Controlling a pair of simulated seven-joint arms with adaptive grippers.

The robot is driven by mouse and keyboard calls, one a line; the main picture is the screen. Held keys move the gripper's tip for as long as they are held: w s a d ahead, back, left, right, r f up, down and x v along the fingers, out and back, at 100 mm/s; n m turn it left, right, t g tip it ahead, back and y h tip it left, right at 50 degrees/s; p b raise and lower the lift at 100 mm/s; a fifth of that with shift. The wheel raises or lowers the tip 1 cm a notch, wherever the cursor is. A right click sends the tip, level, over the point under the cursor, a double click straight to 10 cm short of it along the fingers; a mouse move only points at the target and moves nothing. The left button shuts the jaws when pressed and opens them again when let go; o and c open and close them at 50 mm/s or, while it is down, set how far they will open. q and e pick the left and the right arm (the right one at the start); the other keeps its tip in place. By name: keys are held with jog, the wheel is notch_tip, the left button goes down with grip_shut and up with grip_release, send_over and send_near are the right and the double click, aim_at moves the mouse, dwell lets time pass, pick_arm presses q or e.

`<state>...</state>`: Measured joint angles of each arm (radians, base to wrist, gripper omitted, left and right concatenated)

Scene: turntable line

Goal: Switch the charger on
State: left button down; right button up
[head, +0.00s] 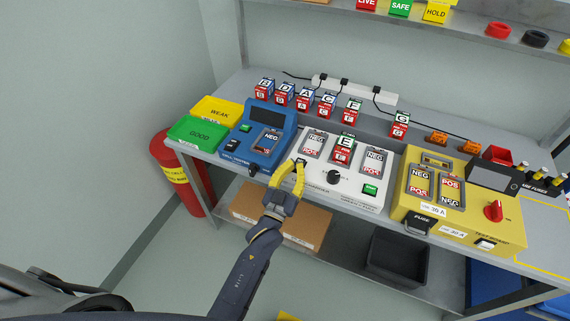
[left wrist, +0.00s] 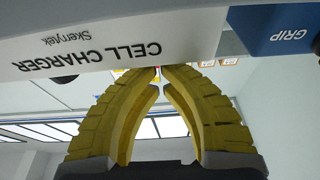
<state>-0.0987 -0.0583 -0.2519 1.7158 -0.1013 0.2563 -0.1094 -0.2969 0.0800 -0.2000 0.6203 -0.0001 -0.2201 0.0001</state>
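The white cell charger (head: 345,193) stands mid-bench in the head view, with a black knob (head: 334,177) and a green-lit button (head: 370,189) on its front. Cell E (head: 343,150) sits in its middle bay; the left bay (head: 313,146) and right bay (head: 373,160) are empty. My left gripper (head: 300,165) has its yellow fingertips together at the charger's front left corner, by a small dark part that they mostly hide. In the left wrist view the fingertips (left wrist: 160,72) nearly meet just below the charger's lettered front (left wrist: 100,52), with nothing seen between them. My right gripper is out of view.
A blue cell tester (head: 265,138) stands close left of the charger, a yellow fuse unit (head: 430,195) close right. Several lettered cells (head: 306,97) line the back. Green (head: 198,133) and yellow (head: 218,108) trays are at the left end. A shelf with a cardboard box (head: 310,225) lies below.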

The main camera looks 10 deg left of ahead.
pick_arm(q)
jog(key=shift+d+r, duration=0.1)
jog(key=shift+r, duration=0.35)
jog(key=r+v, duration=0.1)
jog(key=v, duration=0.8)
jog(key=shift+s, duration=0.4)
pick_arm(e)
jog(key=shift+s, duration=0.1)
